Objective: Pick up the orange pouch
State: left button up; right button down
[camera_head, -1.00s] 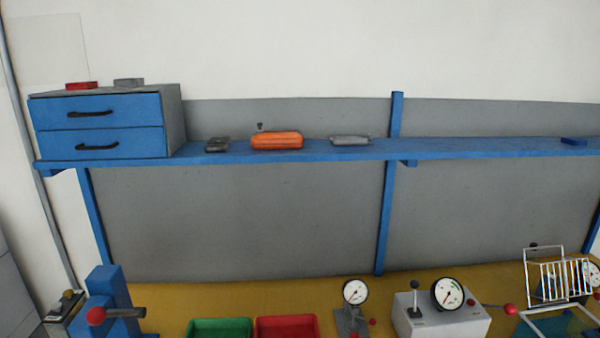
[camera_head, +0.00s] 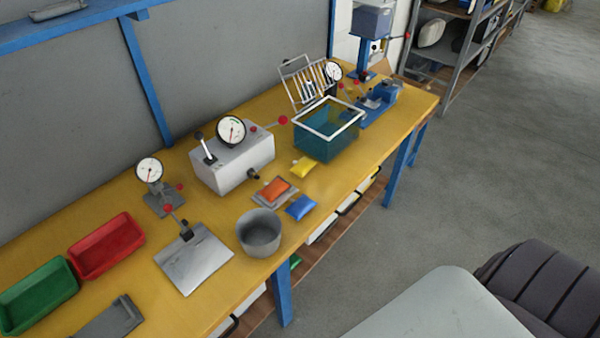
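The orange pouch (camera_head: 275,190) is a small pillow-shaped packet on the yellow workbench. It lies on a flat greyish-brown pad (camera_head: 262,196). A yellow pouch (camera_head: 304,168) lies just behind it to the right, and a blue pouch (camera_head: 301,207) lies just in front to the right. All three look unobstructed from the head. Neither of my grippers is in view, so their state does not show.
A grey round bin (camera_head: 259,234) stands in front of the orange pouch, near the bench edge. A grey gauge box (camera_head: 233,165) stands behind it. A teal open-topped tank (camera_head: 327,147) is to the right. Open floor (camera_head: 430,200) lies beyond the bench.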

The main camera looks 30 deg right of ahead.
aim_at(272, 190)
jog(key=z, duration=0.75)
